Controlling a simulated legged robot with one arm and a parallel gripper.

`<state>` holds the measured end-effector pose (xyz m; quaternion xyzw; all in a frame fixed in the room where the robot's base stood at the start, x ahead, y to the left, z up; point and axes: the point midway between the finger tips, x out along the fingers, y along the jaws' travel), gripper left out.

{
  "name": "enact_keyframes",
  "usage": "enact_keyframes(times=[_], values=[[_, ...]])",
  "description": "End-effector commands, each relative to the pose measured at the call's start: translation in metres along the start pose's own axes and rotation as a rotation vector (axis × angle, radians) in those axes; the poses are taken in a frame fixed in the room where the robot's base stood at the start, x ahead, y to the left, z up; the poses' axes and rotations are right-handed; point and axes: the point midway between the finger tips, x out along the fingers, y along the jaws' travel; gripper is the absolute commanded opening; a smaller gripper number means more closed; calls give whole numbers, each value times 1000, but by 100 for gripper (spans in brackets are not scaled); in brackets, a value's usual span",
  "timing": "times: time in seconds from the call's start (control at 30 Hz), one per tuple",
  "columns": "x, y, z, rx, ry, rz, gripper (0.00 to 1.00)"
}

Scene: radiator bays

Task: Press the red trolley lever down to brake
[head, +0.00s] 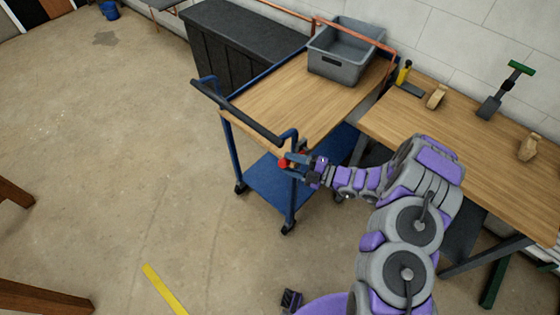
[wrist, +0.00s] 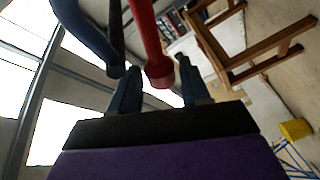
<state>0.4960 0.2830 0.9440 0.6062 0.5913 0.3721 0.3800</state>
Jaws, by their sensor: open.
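The trolley (head: 270,105) has a blue frame, a wooden top and a blue lower shelf. Its red lever (head: 283,163) shows as a small red end by the near right corner post, just below the top. In the wrist view the red lever (wrist: 146,38) comes in from the top, and its rounded end lies between my two fingers. My gripper (head: 297,164) is open beside the lever at that corner. One finger is on each side of the red end; I cannot tell whether either touches it.
A grey bin (head: 345,52) stands on the trolley's top. A wooden workbench (head: 455,140) with several tools is close on the right. A dark cabinet (head: 240,40) stands behind.

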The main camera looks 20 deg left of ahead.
Motion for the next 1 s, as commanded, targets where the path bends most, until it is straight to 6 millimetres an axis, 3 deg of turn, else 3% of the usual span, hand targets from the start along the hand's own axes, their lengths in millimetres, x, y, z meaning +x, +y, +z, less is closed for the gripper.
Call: enact_keyframes(times=[0.1, 0.3, 0.67, 1.0], values=[[20, -1, -1, -1, 4, -1, 46], [39, 0, 0, -1, 2, 0, 46], [41, 0, 0, 0, 1, 1, 46], [43, 0, 0, 0, 0, -1, 14]])
